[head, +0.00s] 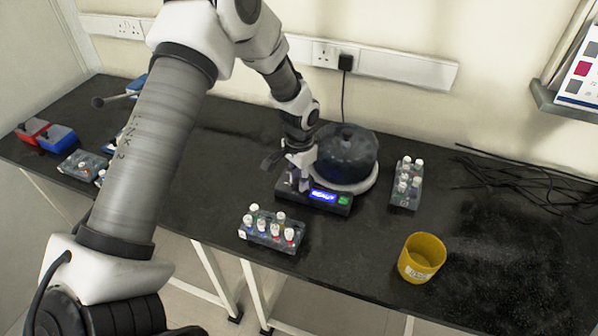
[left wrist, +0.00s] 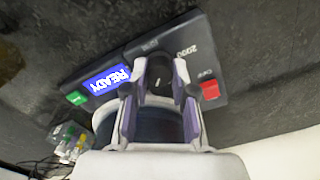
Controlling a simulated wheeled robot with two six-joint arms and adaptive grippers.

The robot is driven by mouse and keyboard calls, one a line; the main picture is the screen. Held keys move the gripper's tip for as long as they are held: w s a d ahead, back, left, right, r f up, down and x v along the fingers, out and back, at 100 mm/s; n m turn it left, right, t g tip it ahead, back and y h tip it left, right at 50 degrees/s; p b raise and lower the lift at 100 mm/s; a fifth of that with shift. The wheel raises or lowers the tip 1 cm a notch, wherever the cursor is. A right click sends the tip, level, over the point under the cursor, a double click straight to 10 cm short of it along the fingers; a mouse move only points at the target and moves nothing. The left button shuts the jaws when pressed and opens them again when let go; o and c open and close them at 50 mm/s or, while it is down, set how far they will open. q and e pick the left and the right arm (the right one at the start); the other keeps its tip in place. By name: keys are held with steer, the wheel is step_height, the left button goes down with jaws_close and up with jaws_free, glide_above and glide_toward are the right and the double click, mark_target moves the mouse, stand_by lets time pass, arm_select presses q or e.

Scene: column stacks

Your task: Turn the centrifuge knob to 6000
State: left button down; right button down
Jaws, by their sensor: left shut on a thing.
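The centrifuge (head: 346,152) stands near the back of the table, with a dark round lid and a front control panel (head: 335,203). In the left wrist view the panel (left wrist: 136,56) shows a blue screen (left wrist: 108,80) reading READY, a green button (left wrist: 77,98), a red button (left wrist: 210,90) and the marking 2000. The dark knob (left wrist: 159,76) sits between my left gripper's fingers (left wrist: 158,95), which are shut on it. In the head view my left gripper (head: 298,182) is at the panel's left part and hides the knob. My right gripper is not in view.
A rack of capped vials (head: 272,232) stands in front of the centrifuge, another rack (head: 406,185) to its right. A yellow cup (head: 421,257) is near the front edge. Black cables (head: 530,180) lie at the right. Red and blue boxes (head: 48,135) sit far left.

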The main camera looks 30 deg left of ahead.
arm_select(q)
steer(key=m+p, duration=0.1)
steer(key=m, duration=0.3)
steer(key=shift+m+p, duration=0.3)
steer(key=shift+p, duration=0.1)
steer(key=shift+m+p, duration=0.45)
steer(key=shift+m, duration=1.75)
steer(key=c, duration=0.9)
jaws_free()
steer(key=shift+c, duration=0.2)
steer(key=shift+d, duration=0.1)
step_height(320, 180, up, 12)
